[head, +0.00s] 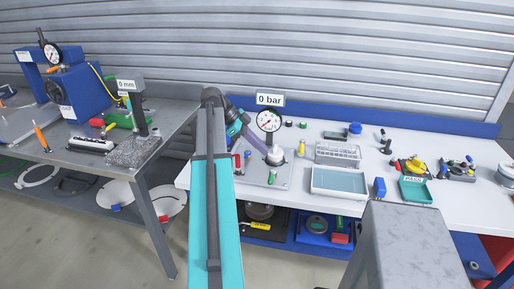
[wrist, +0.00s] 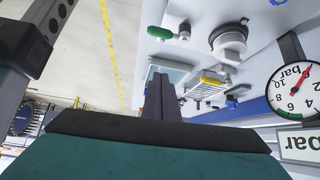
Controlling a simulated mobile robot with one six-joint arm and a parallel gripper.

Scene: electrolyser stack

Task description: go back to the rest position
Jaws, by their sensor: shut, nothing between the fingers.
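My gripper (wrist: 160,97) shows in the wrist view with its dark fingers together and nothing between them. In the head view my arm rises in front of the white bench and bends over toward the pressure gauge (head: 268,121); the fingertips cannot be made out there. The gauge, labelled "0 bar", stands just right of the arm's end. It also shows large at the right edge of the wrist view (wrist: 293,92). A green-handled valve (wrist: 159,33) and a yellow-handled valve (wrist: 211,78) lie near the fingers in that picture, apart from them as far as I can tell.
The white bench (head: 455,222) holds a pale blue tray (head: 339,181), a green tray (head: 415,191), a blue block (head: 379,187) and several small fittings. A grey table (head: 185,113) at left carries a blue press (head: 78,92). Floor is free between the tables.

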